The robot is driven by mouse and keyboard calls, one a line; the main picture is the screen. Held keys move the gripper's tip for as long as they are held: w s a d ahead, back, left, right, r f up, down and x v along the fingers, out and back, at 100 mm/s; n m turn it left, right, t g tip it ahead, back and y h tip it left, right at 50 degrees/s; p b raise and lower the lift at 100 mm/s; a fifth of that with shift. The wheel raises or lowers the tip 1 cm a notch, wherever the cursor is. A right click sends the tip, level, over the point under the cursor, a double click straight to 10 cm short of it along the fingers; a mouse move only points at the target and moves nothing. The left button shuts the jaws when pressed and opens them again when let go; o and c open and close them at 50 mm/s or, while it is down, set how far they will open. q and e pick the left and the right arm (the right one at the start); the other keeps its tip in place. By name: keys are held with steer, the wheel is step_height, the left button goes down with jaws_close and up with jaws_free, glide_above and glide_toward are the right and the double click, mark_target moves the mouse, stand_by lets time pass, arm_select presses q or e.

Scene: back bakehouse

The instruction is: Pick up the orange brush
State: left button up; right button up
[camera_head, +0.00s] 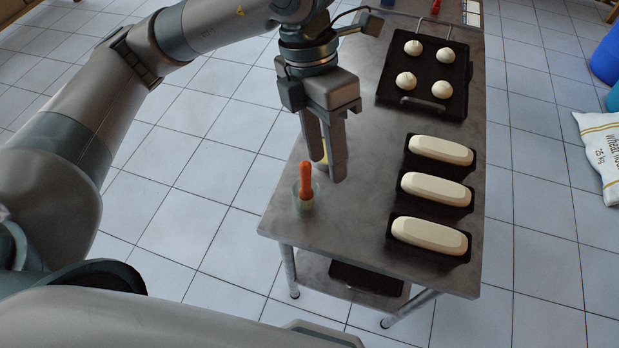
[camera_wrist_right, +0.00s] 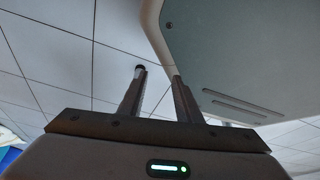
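The orange brush (camera_head: 305,176) stands with its orange handle upward in a small clear cup (camera_head: 305,201) near the left edge of the steel table. My left gripper (camera_head: 327,170) hangs pointing down, just to the right of and seemingly beyond the brush handle. Its fingers are apart, and the brush is not between them. A small yellowish thing (camera_head: 324,152) shows partly behind the fingers; I cannot tell what it is. My right gripper (camera_wrist_right: 157,76) shows only in the right wrist view, with its fingers apart and nothing between them.
On the steel table (camera_head: 350,225), three black tins with pale loaves (camera_head: 430,234) line the right side. A black tray (camera_head: 449,111) with several dough balls is at the back. A flour sack (camera_head: 603,150) lies on the floor at right. The table's front middle is clear.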

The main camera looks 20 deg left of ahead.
mark_target(304, 163)
arm_select(q)
steer(key=w+a+r+n+t+y, duration=0.1)
steer(key=w+a+y, duration=0.1)
steer(key=w+a, duration=0.2)
steer(key=shift+w+a+r+t, duration=0.15)
steer(key=shift+a+t, duration=0.25)
arm_select(e)
steer(key=shift+w, duration=0.4)
